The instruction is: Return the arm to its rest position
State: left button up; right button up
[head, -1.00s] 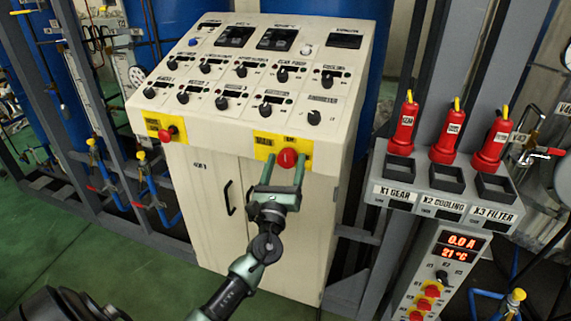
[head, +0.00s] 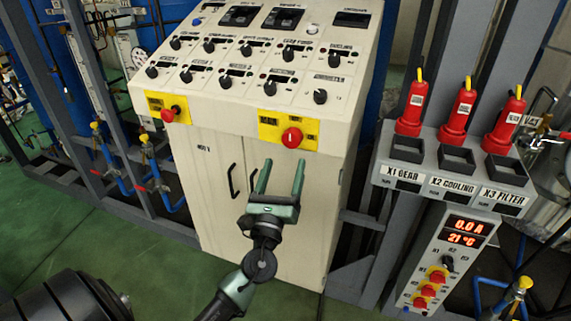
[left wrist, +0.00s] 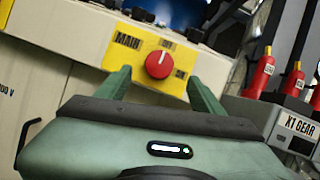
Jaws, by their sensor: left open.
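My left gripper (head: 279,178) is open and empty in front of the white control cabinet (head: 215,165). Its two green fingers point up toward the panel, below the red main knob (head: 292,138) on its yellow plate (head: 270,128). In the left wrist view the fingers (left wrist: 160,85) stand apart, with the red main knob (left wrist: 159,65) showing between and beyond them. The knob's white mark is near vertical. The gripper appears clear of the knob. My right gripper is not in view.
A second red knob (head: 169,115) sits at the cabinet's left. At right, red plugs (head: 457,120) stand behind the X1, X2 and X3 sockets, above a box reading 0.0 A and 21 °C (head: 464,232). Grey frames and blue pipes flank the cabinet. Green floor (head: 150,265) lies open at lower left.

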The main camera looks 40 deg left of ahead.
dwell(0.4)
pick_arm(q)
notch_tip(320, 180, down, 25)
jog(key=n+g+h, duration=0.3)
jog(key=n+g, duration=0.3)
jog(key=s+d+f+n+g+h, duration=0.1)
jog(key=s+d+f+n+g, duration=0.15)
jog(key=s+f, duration=0.45)
jog(key=s+d+f+n+g, duration=0.1)
jog(key=s+f+n+g, duration=0.15)
jog(key=f, duration=0.75)
jog(key=s+d+f+n+g+h, duration=0.1)
jog(key=s+d+f+n+g, duration=0.15)
jog(key=s+f, duration=0.4)
jog(key=s+d+f+n+g+h, duration=0.1)
jog(key=s+f+n, duration=0.3)
jog(key=s+f, duration=0.25)
jog(key=s+d+f+n+g, duration=0.1)
jog(key=s+f+n, duration=0.2)
jog(key=s, duration=0.4)
jog(key=s+d+f+n+g+h, duration=0.1)
jog(key=s+d+f+n+g, duration=0.1)
jog(key=s, duration=0.6)
jog(key=s+d+f+n+g+h, duration=0.1)
jog(key=s+f+n, duration=0.3)
jog(key=s, duration=0.4)
jog(key=shift+s+d+f+g, duration=0.2)
jog(key=shift+f+g, duration=0.25)
jog(key=shift+g, duration=0.3)
